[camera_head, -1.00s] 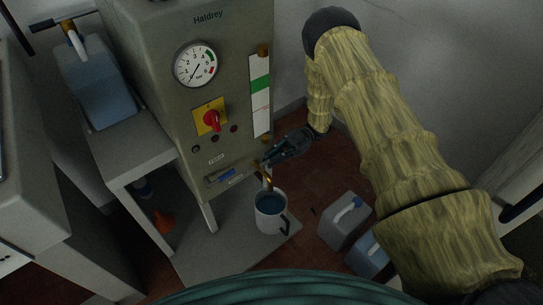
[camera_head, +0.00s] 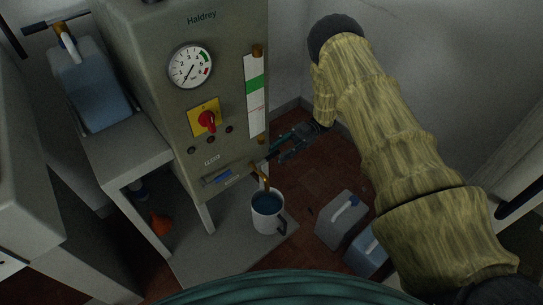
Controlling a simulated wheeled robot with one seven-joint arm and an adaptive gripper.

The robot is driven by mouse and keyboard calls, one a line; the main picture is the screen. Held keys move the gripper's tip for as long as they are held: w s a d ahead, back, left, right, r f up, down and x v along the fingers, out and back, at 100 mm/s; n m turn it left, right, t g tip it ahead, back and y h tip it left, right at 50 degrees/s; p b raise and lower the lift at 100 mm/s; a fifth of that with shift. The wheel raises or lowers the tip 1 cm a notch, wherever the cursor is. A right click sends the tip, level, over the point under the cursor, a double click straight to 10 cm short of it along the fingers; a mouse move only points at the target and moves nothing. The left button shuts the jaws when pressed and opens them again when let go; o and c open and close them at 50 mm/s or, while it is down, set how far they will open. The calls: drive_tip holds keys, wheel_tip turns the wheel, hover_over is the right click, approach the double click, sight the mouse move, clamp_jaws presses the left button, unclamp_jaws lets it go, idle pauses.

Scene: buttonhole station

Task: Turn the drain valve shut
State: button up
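The drain valve (camera_head: 260,174) is a small brass fitting low at the right front edge of the grey Haldrey cabinet (camera_head: 160,90). Its outlet points down over a white mug (camera_head: 266,218) with a dark handle, which holds bluish liquid. The picture is too small to tell the valve's lever position or whether liquid is running. My gripper (camera_head: 275,157) is just above and right of the valve. Its dark fingers look spread, with nothing seen between them. I cannot tell whether a fingertip touches the valve.
A pressure gauge (camera_head: 190,66), a red switch (camera_head: 207,121) and a sight gauge (camera_head: 256,95) are on the cabinet front. Grey and blue canisters (camera_head: 341,222) stand on the floor to the right. A blue container (camera_head: 92,88) stands on the left shelf.

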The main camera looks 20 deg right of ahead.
drive_tip(key=v, duration=0.6)
drive_tip(key=shift+w+d, duration=0.15)
drive_tip(key=shift+d, duration=0.2)
